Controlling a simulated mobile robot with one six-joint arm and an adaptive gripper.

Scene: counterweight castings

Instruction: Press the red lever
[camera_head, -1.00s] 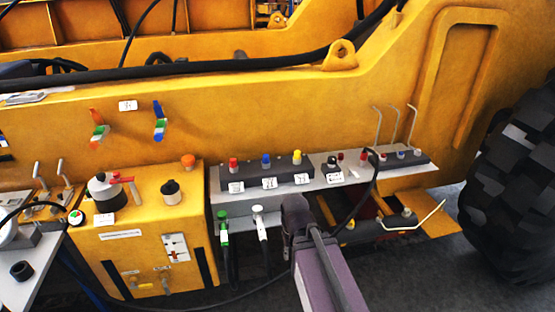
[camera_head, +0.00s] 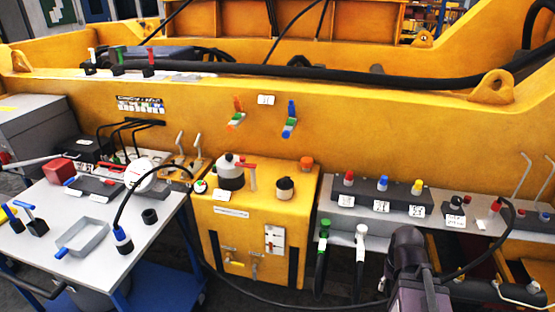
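Several red, lever-like parts show, and I cannot tell which one is the red lever. A red handle (camera_head: 248,167) sits beside a silver-and-black round fitting (camera_head: 230,172) on the yellow box. A lever with a red top (camera_head: 150,54) stands upright at the upper left, beside green and white ones. An orange-red lever with a green part (camera_head: 236,115) is on the yellow side panel. The dark end of my arm (camera_head: 408,248) is at the lower right, in front of the grey shelf and apart from these levers. No gripper fingers can be made out.
A grey shelf (camera_head: 340,226) carries red, blue and yellow buttons. A white-topped table (camera_head: 100,262) at left holds a tray (camera_head: 82,238), a red block (camera_head: 60,171) and small parts. Black cables hang across the front. Thin rods (camera_head: 523,175) rise at far right.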

